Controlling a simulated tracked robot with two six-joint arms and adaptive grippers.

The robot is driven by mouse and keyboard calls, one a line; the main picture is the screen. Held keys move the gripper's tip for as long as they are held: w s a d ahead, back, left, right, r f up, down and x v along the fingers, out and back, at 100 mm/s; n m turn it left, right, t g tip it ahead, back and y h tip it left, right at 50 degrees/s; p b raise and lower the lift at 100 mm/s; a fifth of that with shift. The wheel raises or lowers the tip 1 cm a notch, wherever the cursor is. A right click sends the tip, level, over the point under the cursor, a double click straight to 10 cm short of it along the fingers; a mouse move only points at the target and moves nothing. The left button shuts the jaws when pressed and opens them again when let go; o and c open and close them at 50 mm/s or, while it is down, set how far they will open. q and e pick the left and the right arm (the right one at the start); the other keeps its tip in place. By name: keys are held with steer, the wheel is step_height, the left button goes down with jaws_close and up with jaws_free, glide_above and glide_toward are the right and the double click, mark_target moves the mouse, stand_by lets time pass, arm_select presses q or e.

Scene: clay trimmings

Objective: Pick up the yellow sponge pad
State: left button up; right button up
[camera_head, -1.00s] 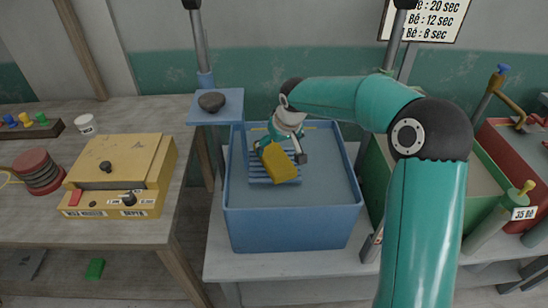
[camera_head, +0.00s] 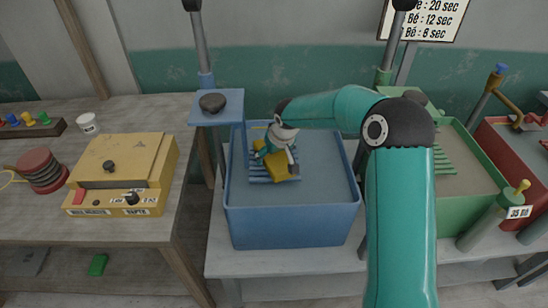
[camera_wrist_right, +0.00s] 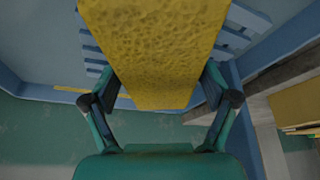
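The yellow sponge pad (camera_head: 283,170) is on a blue slatted rack (camera_head: 256,172) inside the blue tub (camera_head: 292,222). My right gripper (camera_head: 277,150) is down at the pad and covers its middle. In the right wrist view the pad (camera_wrist_right: 155,50) fills the upper middle, between the two fingers of my right gripper (camera_wrist_right: 160,78). The fingers are spread, one along each side edge, and their tips are partly hidden by the pad. I cannot tell whether they press on it. My left gripper is not in view.
A blue stand with a dark stone (camera_head: 212,102) rises at the tub's back left. A green tub (camera_head: 464,185) and a red tub (camera_head: 520,150) stand to the right. A yellow box with knobs (camera_head: 122,170) sits on the left table.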

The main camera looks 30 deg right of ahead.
steer(key=c, duration=0.8)
steer(key=shift+r, duration=0.15)
